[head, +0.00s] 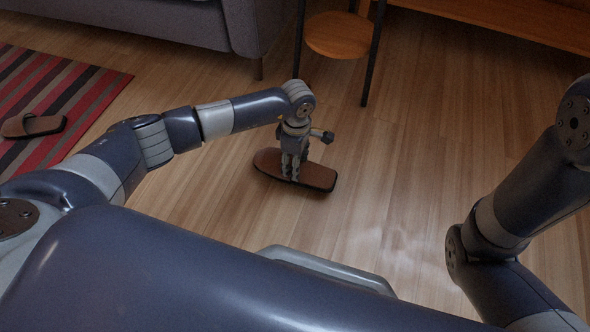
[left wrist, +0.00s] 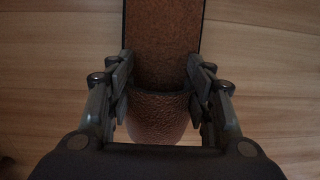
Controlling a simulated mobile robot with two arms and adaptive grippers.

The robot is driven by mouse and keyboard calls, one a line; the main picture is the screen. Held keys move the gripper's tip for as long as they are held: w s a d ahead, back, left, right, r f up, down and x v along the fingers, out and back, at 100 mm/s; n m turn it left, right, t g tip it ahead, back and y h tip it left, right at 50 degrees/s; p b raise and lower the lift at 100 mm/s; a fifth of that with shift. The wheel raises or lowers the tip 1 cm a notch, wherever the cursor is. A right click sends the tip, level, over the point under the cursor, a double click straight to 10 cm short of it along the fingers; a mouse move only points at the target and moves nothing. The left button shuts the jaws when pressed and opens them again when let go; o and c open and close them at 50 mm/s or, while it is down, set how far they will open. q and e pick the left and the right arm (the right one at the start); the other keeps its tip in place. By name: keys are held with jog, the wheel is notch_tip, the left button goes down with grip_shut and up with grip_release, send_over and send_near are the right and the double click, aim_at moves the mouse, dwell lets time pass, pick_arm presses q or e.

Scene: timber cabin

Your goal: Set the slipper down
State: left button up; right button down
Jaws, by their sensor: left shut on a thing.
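A brown slipper (head: 313,175) is at the wooden floor in the middle of the head view, and I cannot tell whether it touches the boards. My left gripper (head: 292,172) points down and is shut on this slipper near its middle. In the left wrist view the fingers (left wrist: 160,85) press on both sides of the slipper (left wrist: 163,45), at the edge of its strap. A second brown slipper (head: 33,125) lies on the striped rug at the far left. My right gripper is out of view; only part of my right arm shows.
The red striped rug (head: 95,88) lies at the left. A grey sofa (head: 150,22) stands at the back left. A small round-topped wooden stand (head: 338,35) with dark legs is behind the gripper. A wooden furniture edge (head: 510,18) is at the back right. The floor (head: 400,190) right of the slipper is clear.

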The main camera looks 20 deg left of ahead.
pick_arm(q)
notch_tip(320, 180, down, 3)
jog(key=shift+f+b, duration=0.1)
jog(key=shift+b, duration=1.1)
jog(key=o, duration=1.3)
